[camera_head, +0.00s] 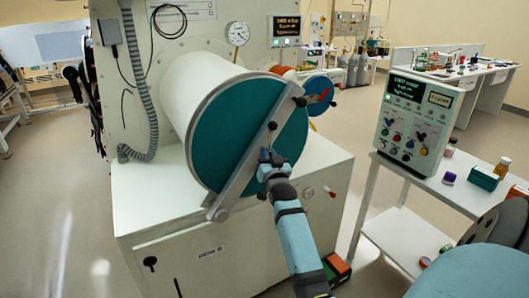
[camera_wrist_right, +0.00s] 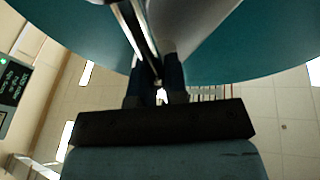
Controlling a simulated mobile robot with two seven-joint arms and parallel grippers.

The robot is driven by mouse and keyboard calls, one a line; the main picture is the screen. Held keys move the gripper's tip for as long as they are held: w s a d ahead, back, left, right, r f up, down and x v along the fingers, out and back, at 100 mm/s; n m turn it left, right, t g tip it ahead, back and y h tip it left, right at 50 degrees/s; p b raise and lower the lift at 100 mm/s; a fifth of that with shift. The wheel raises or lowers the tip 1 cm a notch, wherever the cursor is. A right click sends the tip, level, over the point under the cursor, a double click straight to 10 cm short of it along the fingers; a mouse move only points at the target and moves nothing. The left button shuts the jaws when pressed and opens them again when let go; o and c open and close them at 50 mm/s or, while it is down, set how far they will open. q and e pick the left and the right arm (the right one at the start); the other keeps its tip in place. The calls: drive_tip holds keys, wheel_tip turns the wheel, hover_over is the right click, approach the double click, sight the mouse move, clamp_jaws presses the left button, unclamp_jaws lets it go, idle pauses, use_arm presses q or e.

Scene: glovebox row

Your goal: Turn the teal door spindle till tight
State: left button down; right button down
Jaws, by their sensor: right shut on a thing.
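The teal door (camera_head: 222,130) is a large round disc on the end of the white cylinder, and it looks shut. A grey bar (camera_head: 238,182) crosses it diagonally. My right gripper (camera_head: 268,157) is at the middle of the door in front of this bar. It is shut on the door spindle's handle; its fingers largely hide the spindle in the head view. In the right wrist view a shiny metal rod (camera_wrist_right: 140,32) runs down between the fingertips (camera_wrist_right: 158,88), with the teal door (camera_wrist_right: 240,45) behind. My left gripper is not in view.
A smaller blue door with a red handle (camera_head: 320,95) is right of the teal door. A control box (camera_head: 412,120) stands on a white side table (camera_head: 435,190) with small bottles and boxes. A pressure gauge (camera_head: 237,33) is above. Open floor lies left.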

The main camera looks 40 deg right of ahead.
drive_tip(key=m+g+p, duration=0.1)
drive_tip(key=m+p, duration=0.1)
drive_tip(key=m, duration=0.1)
drive_tip(key=shift+a+r+m+p, duration=0.1)
drive_tip(key=shift+r+m+p, duration=0.05)
drive_tip(key=shift+m+p, duration=0.25)
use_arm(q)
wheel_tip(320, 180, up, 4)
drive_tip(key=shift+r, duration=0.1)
use_arm(e)
drive_tip(key=shift+m+g+h, duration=0.3)
drive_tip(key=shift+m, duration=0.1)
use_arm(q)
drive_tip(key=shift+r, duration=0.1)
use_arm(e)
drive_tip(key=c, duration=1.1)
unclamp_jaws()
drive_tip(key=shift+c, duration=0.2)
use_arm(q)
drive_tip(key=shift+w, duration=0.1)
use_arm(e)
drive_tip(key=shift+f, duration=0.25)
